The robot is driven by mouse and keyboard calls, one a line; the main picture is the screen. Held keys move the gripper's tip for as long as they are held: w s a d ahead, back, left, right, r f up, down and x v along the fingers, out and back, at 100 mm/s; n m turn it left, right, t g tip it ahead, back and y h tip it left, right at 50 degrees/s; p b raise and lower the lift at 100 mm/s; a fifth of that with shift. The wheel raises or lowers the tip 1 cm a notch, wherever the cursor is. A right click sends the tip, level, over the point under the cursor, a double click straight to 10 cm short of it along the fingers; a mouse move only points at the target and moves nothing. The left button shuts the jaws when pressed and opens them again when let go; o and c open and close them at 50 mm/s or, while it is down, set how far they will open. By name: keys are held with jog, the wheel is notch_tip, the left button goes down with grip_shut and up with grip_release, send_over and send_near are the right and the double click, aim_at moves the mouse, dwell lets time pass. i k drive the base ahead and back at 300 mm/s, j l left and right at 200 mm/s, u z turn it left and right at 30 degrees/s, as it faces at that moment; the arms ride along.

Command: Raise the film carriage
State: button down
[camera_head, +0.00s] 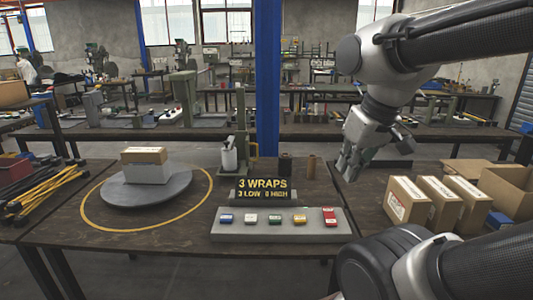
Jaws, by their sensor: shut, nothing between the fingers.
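A grey control panel (282,226) lies on the table's front edge with a row of coloured buttons: blue (226,218), white (250,219), green (275,219), yellow (299,220) and a larger red one (329,216). Their labels are too small to read. A dark sign (264,190) behind it reads "3 WRAPS" and, less clearly, "3 LOW 0 HIGH". A white roll (229,156), which looks like the film on its carriage, sits low beside a grey-green mast (241,125). My gripper (349,168) is shut and empty, pointing down above the table, right of and behind the panel.
Several cartons (408,203) stand at right. Two dark cylinders (285,165) stand behind the sign. A blue post (267,80) rises behind.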

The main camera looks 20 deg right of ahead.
aim_at(242, 143)
jog(key=k+l, duration=0.1)
jog(key=l, duration=0.3)
jog(key=k+l+u, duration=0.1)
jog(key=l, duration=0.3)
jog(key=k+l+u, duration=0.1)
jog(key=l, duration=0.35)
jog(key=k+l, duration=0.1)
jog(key=l, duration=0.25)
jog(key=z, duration=0.45)
jog(key=i+j+z, duration=0.1)
jog(key=j+z, duration=0.7)
jog(key=j, duration=0.25)
jog(key=j+z, duration=0.1)
jog(key=j, duration=0.6)
jog(key=k+j, duration=0.1)
jog(key=j, duration=0.55)
jog(key=k+j+z, duration=0.15)
jog(key=j, duration=0.55)
jog(key=i, duration=0.05)
